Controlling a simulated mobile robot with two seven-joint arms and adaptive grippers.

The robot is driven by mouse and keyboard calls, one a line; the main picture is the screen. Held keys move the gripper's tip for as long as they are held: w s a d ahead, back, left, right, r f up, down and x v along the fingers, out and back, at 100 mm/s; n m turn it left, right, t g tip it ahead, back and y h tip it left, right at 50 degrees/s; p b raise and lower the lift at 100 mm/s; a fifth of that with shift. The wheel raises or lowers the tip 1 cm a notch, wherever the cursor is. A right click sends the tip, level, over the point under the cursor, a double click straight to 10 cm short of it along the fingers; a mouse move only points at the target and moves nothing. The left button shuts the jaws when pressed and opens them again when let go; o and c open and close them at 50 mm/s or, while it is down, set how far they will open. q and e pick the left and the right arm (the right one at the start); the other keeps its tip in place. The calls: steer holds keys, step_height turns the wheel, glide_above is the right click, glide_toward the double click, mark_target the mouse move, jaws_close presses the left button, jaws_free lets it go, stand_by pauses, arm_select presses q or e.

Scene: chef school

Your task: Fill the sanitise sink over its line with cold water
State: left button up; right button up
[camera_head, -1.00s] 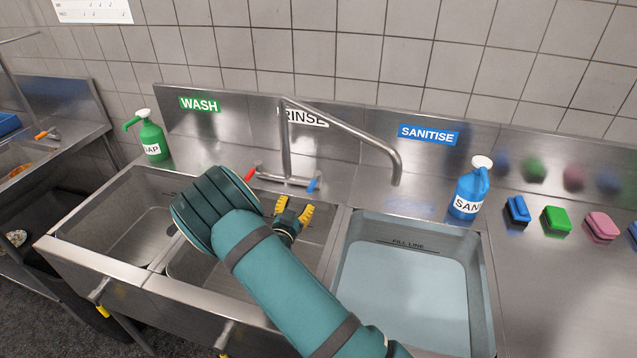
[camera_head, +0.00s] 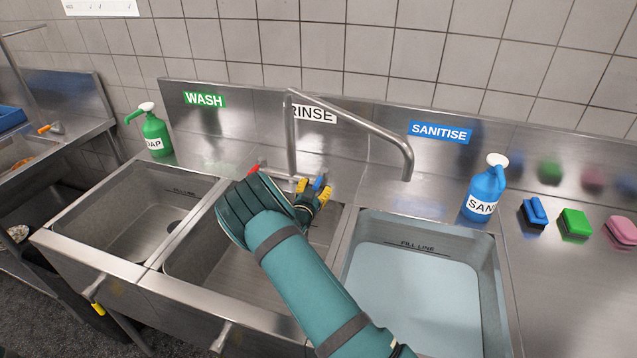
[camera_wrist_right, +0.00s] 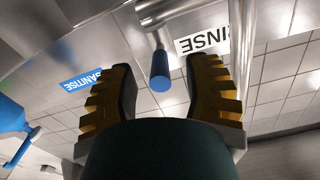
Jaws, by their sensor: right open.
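The sanitise sink (camera_head: 505,300) holds pale blue water (camera_head: 415,300). The water's back edge lies close to the FILL LINE mark (camera_head: 418,245); I cannot tell whether it is above it. The tap spout (camera_head: 350,118) bends right, its end above the sanitise sink's back edge, with no stream visible. My right gripper (camera_head: 313,192) is open at the tap's blue handle (camera_head: 318,183). In the right wrist view the blue handle (camera_wrist_right: 160,70) sits between the spread yellow fingers (camera_wrist_right: 158,95), with gaps on both sides. The red handle (camera_head: 254,169) is partly hidden by my arm. My left gripper is out of view.
A blue sanitiser bottle (camera_head: 483,190) stands behind the sanitise sink's right corner. Several sponges, including a green one (camera_head: 574,224), lie right. The wash sink (camera_head: 120,220) and a green soap bottle (camera_head: 155,135) are left. My forearm crosses the rinse sink (camera_head: 220,265).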

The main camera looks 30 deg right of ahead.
mark_target(318, 182)
steer(key=shift+x, duration=1.65)
jaws_close()
